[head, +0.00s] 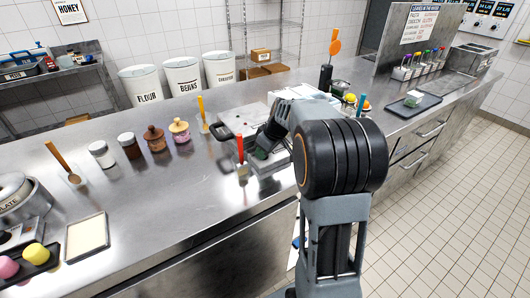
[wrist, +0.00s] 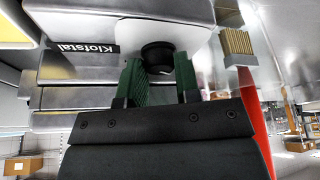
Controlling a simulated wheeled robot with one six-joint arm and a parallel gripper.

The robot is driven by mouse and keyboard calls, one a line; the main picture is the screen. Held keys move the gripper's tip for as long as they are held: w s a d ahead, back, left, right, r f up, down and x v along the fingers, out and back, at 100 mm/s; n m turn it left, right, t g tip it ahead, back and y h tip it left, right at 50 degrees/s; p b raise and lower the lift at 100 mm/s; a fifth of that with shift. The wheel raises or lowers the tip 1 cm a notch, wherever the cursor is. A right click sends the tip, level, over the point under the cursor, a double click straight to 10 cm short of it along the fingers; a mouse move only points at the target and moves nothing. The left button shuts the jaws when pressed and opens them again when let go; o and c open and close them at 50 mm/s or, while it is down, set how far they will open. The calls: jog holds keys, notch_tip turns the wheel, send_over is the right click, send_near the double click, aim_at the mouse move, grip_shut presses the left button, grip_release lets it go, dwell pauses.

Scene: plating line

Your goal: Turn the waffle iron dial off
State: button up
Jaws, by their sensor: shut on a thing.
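The waffle iron (head: 240,120) is a steel appliance with a black side handle on the counter, partly hidden behind my arm in the head view. In the wrist view its front (wrist: 75,68) carries a "Klofstal" label. A round black dial (wrist: 157,57) sticks out from a pale panel there. My gripper (wrist: 157,68) has its green fingers on either side of the dial and is shut on it. In the head view my gripper (head: 259,153) is low at the front of the iron, and the dial is hidden. The dial's pointer and markings cannot be made out.
A small holder with a red-handled tool (head: 240,150) stands just left of my gripper; its red handle (wrist: 256,115) shows close by in the wrist view. Several jars (head: 155,138) stand further left. The counter front left of the holder is clear.

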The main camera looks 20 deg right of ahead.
dwell(0.3)
jog(key=o, duration=0.9)
jog(key=v, duration=1.3)
jog(key=shift+r, duration=0.35)
jog(key=shift+s+d, duration=0.1)
jog(key=shift+d, duration=0.05)
